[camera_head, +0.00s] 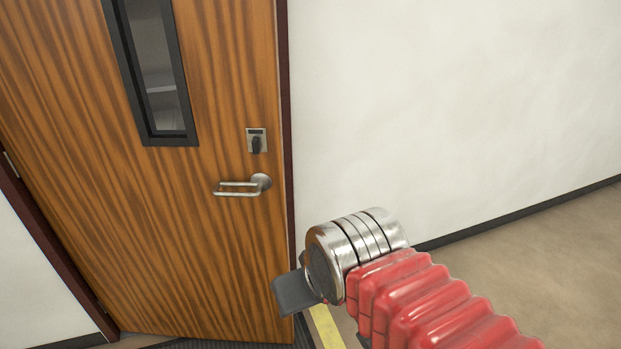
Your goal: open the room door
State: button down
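The room door (90,200) is brown striped wood and fills the left of the head view. It looks shut in its dark red frame. Its silver lever handle (240,187) sits near the door's right edge, with the lever pointing left and about level. My gripper (294,292) shows as a dark grey flat piece at the end of my red and silver arm. It appears lower right of the handle in the picture, with nothing seen in it. Its fingertips are not clearly visible, so its opening cannot be told.
A lock plate with a dark knob (257,141) is above the handle. A narrow dark-framed window (160,80) is higher on the door. A white wall (450,100) stands right of the door. Brown floor (560,260) lies clear at the right, and a yellow strip (325,325) is near the doorway.

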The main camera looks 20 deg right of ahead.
aim_at(132, 203)
jog(key=z, duration=0.45)
jog(key=k, duration=0.95)
jog(key=z, duration=0.6)
jog(key=i, duration=1.45)
jog(key=u, duration=0.85)
jog(key=i, duration=0.9)
jog(key=u, duration=0.6)
